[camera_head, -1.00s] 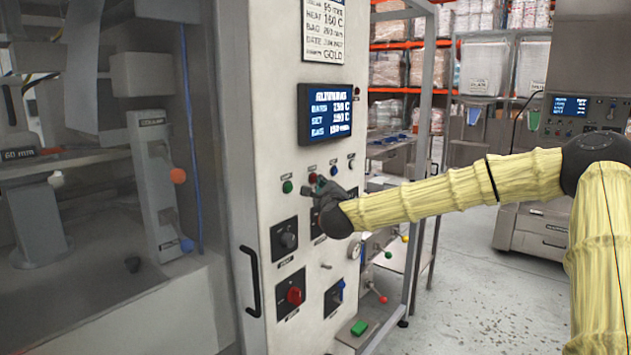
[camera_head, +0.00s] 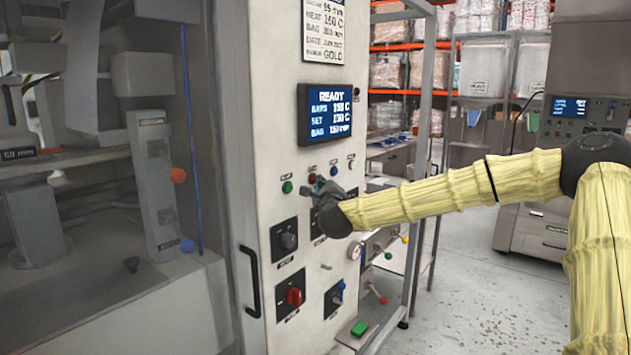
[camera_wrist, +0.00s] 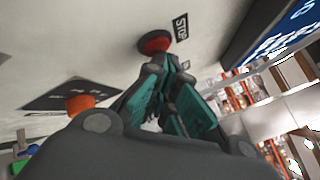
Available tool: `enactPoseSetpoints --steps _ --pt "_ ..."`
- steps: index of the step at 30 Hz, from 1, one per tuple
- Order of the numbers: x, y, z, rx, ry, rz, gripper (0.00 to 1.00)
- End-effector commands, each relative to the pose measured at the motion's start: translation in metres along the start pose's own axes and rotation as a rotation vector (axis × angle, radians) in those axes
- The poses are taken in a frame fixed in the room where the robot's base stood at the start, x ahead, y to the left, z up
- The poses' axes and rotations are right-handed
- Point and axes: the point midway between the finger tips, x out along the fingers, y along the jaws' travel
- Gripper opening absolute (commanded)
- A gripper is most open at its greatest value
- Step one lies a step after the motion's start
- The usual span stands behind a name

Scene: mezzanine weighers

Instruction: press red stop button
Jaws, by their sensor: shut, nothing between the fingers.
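The red stop button (camera_head: 312,178) is on the white control panel, below the blue display and between a green and a blue button. In the wrist view the red button (camera_wrist: 155,43) sits beside a STOP label (camera_wrist: 181,27). My gripper (camera_head: 316,187) is shut and empty, with its fingertips at the lower edge of the red button. In the wrist view its fingertips (camera_wrist: 163,62) partly cover the button; I cannot tell whether they touch it. The display (camera_head: 326,115) reads READY.
The green button (camera_head: 287,187) and blue button (camera_head: 333,171) are close by. A black selector (camera_head: 288,240), a red knob (camera_head: 294,296) and a door handle (camera_head: 250,282) stick out lower down.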

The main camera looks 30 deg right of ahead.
Motion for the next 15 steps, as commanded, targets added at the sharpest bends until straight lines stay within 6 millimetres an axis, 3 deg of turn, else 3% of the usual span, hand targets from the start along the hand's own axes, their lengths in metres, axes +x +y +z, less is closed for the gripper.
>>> enactPoseSetpoints --steps 15 --pt "-0.0102 -0.0071 -0.0078 0.000 0.001 0.000 0.00"
